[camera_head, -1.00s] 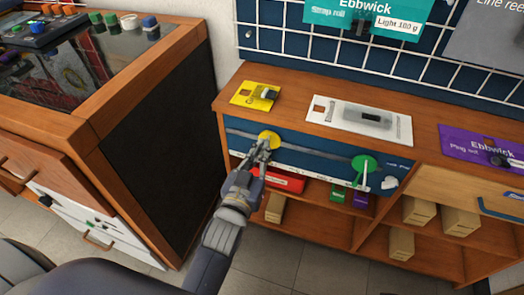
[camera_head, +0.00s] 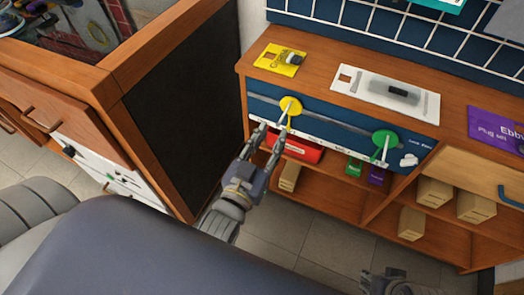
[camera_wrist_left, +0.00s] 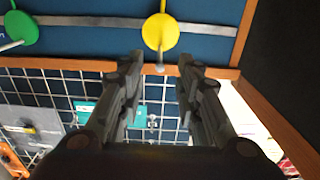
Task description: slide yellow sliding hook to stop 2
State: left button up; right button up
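The yellow sliding hook (camera_head: 291,106) is a round disc with a pale rod, on a grey rail along a blue front panel (camera_head: 340,129). It sits toward the rail's left part. It also shows in the left wrist view (camera_wrist_left: 160,33), its rod tip appearing between the fingers. My left gripper (camera_head: 270,135) is open and empty, just below and in front of the hook, apparently apart from it. Its spread fingers show in the left wrist view (camera_wrist_left: 161,58). My right gripper (camera_head: 385,284) shows partly at the bottom edge; its fingers are unclear. I cannot read any stop marks.
A green sliding hook (camera_head: 385,144) sits further right on the same rail. A yellow plate (camera_head: 278,60) and a white plate (camera_head: 360,93) lie on the bench top. Shelves below hold a red box (camera_head: 298,148) and several cardboard boxes. A dark-sided cabinet (camera_head: 188,110) stands left.

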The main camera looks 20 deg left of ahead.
pick_arm(q)
jog(key=shift+s, duration=2.25)
jog(key=shift+a, duration=0.1)
